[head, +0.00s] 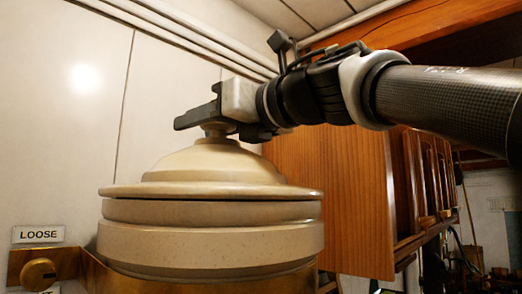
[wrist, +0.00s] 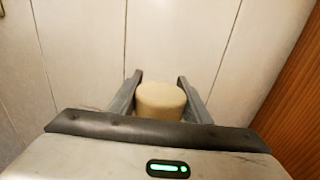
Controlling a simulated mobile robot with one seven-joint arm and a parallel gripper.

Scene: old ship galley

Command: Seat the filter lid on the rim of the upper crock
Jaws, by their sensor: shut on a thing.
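The filter lid (head: 210,168) is a cream, domed disc with a wide flange and a small knob on top. My gripper (head: 212,124) is shut on that knob from above; in the wrist view the knob (wrist: 160,98) sits between the two fingers. The lid is close to level, directly over the cream upper crock (head: 210,245). A thin dark line runs between the flange and the crock's rim; I cannot tell whether they touch. The inside of the crock is hidden by the lid.
A brass holder (head: 88,268) surrounds the crock low down. A brass latch knob (head: 38,273) and a "LOOSE" label (head: 38,234) are at left. A wooden cabinet (head: 335,190) stands close behind at right. White wall panels (head: 60,120) are behind the crock.

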